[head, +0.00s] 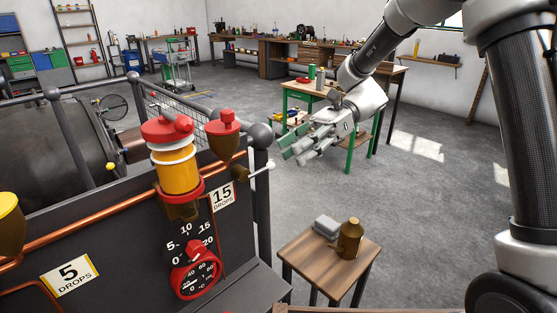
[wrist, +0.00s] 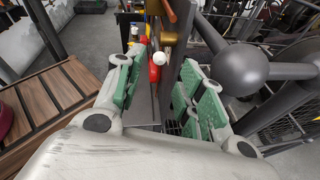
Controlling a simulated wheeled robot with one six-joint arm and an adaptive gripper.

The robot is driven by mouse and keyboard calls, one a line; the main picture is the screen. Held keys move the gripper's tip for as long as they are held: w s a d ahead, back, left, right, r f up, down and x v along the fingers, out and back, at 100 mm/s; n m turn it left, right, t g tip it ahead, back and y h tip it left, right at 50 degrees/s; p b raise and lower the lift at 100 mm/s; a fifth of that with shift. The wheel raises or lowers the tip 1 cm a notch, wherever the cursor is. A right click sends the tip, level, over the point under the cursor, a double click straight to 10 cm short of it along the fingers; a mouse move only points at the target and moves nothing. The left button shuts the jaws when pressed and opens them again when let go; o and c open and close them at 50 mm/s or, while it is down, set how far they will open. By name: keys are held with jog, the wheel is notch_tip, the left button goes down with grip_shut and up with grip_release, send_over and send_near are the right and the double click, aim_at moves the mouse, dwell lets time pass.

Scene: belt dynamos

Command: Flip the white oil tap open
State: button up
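The white oil tap (head: 262,170) is a small lever with a white ball end. It sticks out to the right from the brass fitting below the red-capped brass oil cup (head: 224,139), tilted slightly up in the head view. In the wrist view, its white ball (wrist: 159,57) shows between my fingers, beyond the fingertips as far as I can judge. My gripper (head: 293,149) is open and empty, with green pads, above and to the right of the tap in the head view. The wrist view also shows its parted fingers (wrist: 163,65). I see no contact with the tap.
A dark post with a ball top (head: 261,135) stands right beside the tap; its railing fills the right of the wrist view. A red-topped amber oiler (head: 178,172) is left of it. A small wooden table (head: 300,262) with a brass bottle (head: 350,240) stands at lower right.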

jog(key=v, duration=0.5)
jog(key=shift+s, duration=0.1)
jog(key=d+f+n+t+h, duration=0.2)
jog(key=d+f+n, duration=0.15)
jog(key=f, duration=0.25)
jog(key=s+d+f+n+t+h, duration=0.15)
jog(key=s+d+n+h, duration=0.25)
jog(key=d, duration=0.6)
jog(key=s+d+r+n+t+h, duration=0.2)
jog(key=s+d+r+t, duration=0.3)
jog(key=d, duration=0.4)
jog(key=s+d+r+n+t+h, duration=0.2)
jog(key=s+d+r+t, duration=0.3)
jog(key=d, duration=0.5)
jog(key=s+h, duration=0.1)
jog(key=s, duration=0.1)
jog(key=shift+s+n, duration=0.3)
jog(key=shift+n, duration=0.05)
jog(key=shift+r+t, duration=0.1)
jog(key=shift+t, duration=0.15)
